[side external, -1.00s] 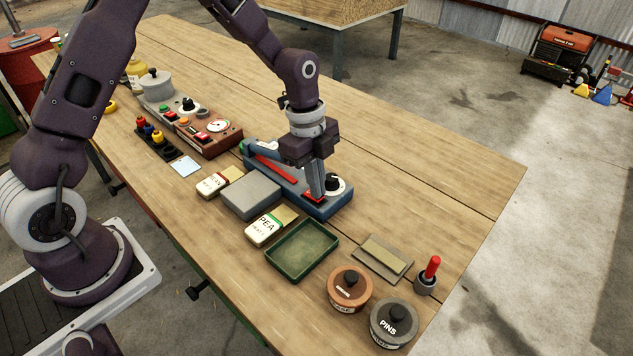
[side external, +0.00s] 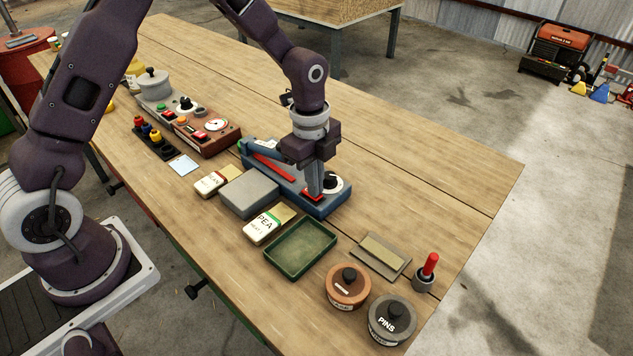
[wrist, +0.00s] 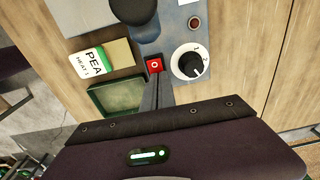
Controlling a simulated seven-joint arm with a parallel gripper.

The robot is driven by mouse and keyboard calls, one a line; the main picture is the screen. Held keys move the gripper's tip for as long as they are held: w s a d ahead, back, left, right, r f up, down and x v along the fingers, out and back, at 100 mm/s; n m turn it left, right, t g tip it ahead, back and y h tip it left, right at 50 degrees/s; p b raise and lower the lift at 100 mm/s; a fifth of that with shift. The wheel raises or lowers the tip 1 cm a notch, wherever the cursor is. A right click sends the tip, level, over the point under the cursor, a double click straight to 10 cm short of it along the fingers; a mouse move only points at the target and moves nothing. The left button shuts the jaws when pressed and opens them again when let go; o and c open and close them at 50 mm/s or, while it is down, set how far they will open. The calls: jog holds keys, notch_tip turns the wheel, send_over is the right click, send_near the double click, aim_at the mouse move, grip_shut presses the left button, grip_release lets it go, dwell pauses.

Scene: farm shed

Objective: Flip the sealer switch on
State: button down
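The sealer (side external: 325,207) is a long blue-grey device with a red strip (side external: 273,167) along its arm, on the workbench. Its red switch (wrist: 154,65), with a white ring mark, sits beside a white dial with a black knob (wrist: 190,64) marked 1 and 2. In the side view the dial (side external: 334,184) is just right of my fingers. My gripper (side external: 312,193) points down at the switch, its fingers together with nothing between them. In the wrist view the fingertips (wrist: 155,80) are at the switch's near edge; I cannot tell whether they touch it.
A green tray (side external: 272,259), a seed packet marked PEA (side external: 262,229) and a grey block (side external: 249,190) lie in front of the sealer. A red-brown panel with a gauge (side external: 222,142) stands behind left. Two lidded jars and a red-handled tool are at the near right.

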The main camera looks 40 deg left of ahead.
jog(key=shift+s+a+f, duration=0.15)
jog(key=shift+a, duration=0.25)
jog(key=shift+s+a+f, duration=0.1)
jog(key=shift+a+f, duration=0.05)
jog(key=shift+a, duration=0.25)
notch_tip(320, 180, up, 15)
jog(key=shift+w+d+f, duration=0.2)
jog(key=shift+w+d, duration=0.05)
jog(key=shift+d, duration=0.05)
jog(key=shift+a+h, duration=0.7)
jog(key=shift+a, duration=0.25)
jog(key=shift+s, duration=0.1)
jog(key=d+f, duration=0.1)
jog(key=f, duration=0.8)
jog(key=d+f, duration=0.1)
jog(key=f, duration=0.3)
jog(key=shift+d+f, duration=0.35)
